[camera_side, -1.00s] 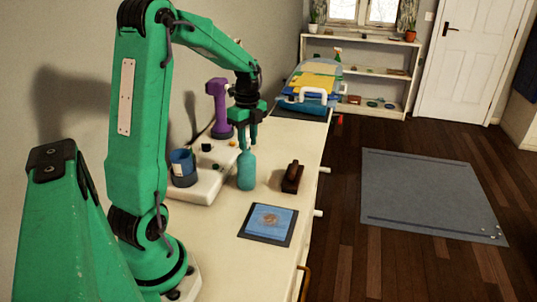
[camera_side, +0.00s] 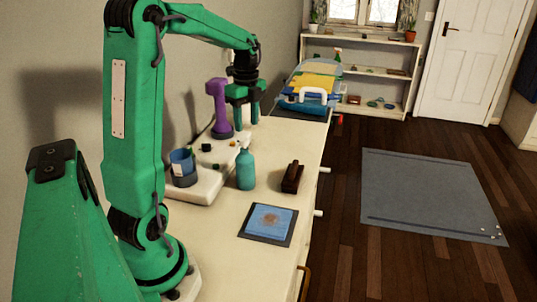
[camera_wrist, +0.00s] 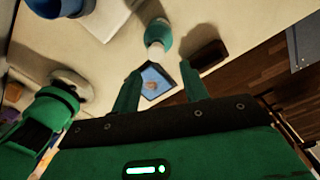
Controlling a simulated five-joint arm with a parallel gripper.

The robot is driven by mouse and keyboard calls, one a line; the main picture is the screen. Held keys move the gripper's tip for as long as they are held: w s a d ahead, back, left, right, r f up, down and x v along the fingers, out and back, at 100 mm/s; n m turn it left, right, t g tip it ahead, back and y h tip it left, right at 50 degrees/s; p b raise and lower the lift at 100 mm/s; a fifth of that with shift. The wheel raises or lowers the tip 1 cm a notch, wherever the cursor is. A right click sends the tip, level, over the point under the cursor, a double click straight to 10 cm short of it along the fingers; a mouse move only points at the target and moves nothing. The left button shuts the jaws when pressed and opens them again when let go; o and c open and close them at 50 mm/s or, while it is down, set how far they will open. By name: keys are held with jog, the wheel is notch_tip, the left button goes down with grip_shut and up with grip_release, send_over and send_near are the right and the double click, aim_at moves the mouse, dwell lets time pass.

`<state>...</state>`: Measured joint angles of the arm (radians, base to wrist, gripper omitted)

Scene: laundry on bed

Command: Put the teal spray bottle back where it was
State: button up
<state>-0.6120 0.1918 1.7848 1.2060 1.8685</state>
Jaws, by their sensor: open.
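The teal spray bottle (camera_side: 246,170) stands upright on the cream bench, just right of the white tray. It also shows in the wrist view (camera_wrist: 158,34), beyond my fingertips. My gripper (camera_side: 245,117) is open and empty. It hangs above the bench, higher than the bottle and farther back, clear of it. In the wrist view its two fingers (camera_wrist: 158,82) are spread with nothing between them.
A white tray (camera_side: 203,187) holds a blue cup (camera_side: 182,164). A purple object (camera_side: 218,107) stands behind. A dark brush (camera_side: 292,177) lies right of the bottle, and a blue picture (camera_side: 268,222) lies in front. Folded laundry (camera_side: 312,80) sits at the far end.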

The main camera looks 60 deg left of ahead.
notch_tip(320, 180, up, 6)
jog(key=shift+a, duration=0.2)
jog(key=shift+d, duration=0.1)
dwell(0.6)
jog(key=s+d+n+t, duration=0.2)
jog(key=s+d+n, duration=0.1)
jog(key=d, duration=0.5)
jog(key=s+d+f+n+t, duration=0.1)
jog(key=s+d+n+t, duration=0.1)
jog(key=s+d+n, duration=0.2)
jog(key=s+d+f+n+t, duration=0.1)
jog(key=s+d+n+t, duration=0.1)
jog(key=s+d+n, duration=0.2)
jog(key=d+n, duration=0.3)
jog(key=d, duration=0.4)
jog(key=shift+d, duration=0.35)
